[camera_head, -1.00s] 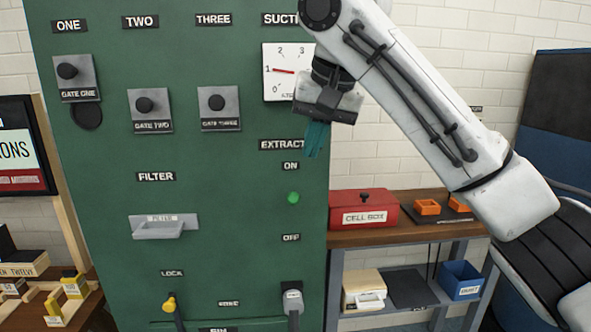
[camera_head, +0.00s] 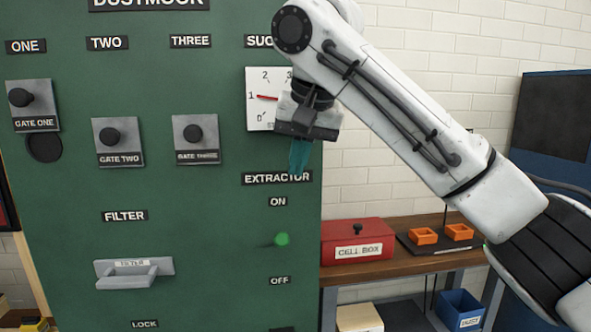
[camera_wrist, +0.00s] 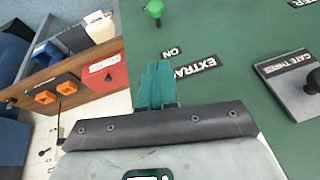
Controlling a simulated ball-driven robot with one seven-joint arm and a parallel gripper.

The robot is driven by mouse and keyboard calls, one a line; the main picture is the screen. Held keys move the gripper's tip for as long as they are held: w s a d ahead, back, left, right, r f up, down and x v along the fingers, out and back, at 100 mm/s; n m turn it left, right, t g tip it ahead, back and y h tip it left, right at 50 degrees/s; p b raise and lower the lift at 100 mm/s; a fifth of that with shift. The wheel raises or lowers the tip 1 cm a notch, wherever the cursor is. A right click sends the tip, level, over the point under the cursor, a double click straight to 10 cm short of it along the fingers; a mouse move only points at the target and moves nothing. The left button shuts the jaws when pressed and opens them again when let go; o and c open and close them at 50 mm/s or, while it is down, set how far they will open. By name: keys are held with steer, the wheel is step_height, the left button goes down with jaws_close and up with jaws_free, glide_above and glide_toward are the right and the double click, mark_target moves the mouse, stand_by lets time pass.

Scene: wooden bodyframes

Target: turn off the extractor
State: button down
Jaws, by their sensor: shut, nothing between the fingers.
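The extractor control is a green knob (camera_head: 281,239) on the green panel, between the ON label (camera_head: 278,202) above and the OFF label (camera_head: 279,281) below. The EXTRACTOR label (camera_head: 278,178) is above them. In the wrist view the green knob (camera_wrist: 155,8) stands out on a short stem at the top edge, beyond the fingertips. My gripper (camera_head: 299,172) has teal fingers, shut and empty, pointing down beside the EXTRACTOR label and above the knob. In the wrist view the fingers (camera_wrist: 153,66) hide part of that label. Their gap to the panel cannot be told.
A suction gauge (camera_head: 258,115) reads about 1, partly behind my wrist. Gate knobs (camera_head: 109,136) and a filter handle (camera_head: 134,273) stick out at the left. A red cell box (camera_head: 357,242) and orange trays (camera_head: 423,236) stand on the bench to the right.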

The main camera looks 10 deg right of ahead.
glide_above(286, 234)
steer(key=w+d, duration=0.1)
steer(key=w, duration=0.1)
step_height(286, 234, down, 8)
steer(key=shift+s+r, duration=0.15)
steer(key=shift+s+a+f, duration=0.15)
steer(key=shift+s+f, duration=0.15)
steer(key=shift+f, duration=0.2)
steer(key=shift+s+a+f, duration=0.1)
steer(key=shift+s+f, duration=0.15)
steer(key=shift+f, duration=0.25)
steer(key=shift+s+a+f+p, duration=0.15)
steer(key=shift+s+f+p, duration=0.15)
steer(key=shift+f, duration=0.25)
steer(key=shift+w, duration=0.1)
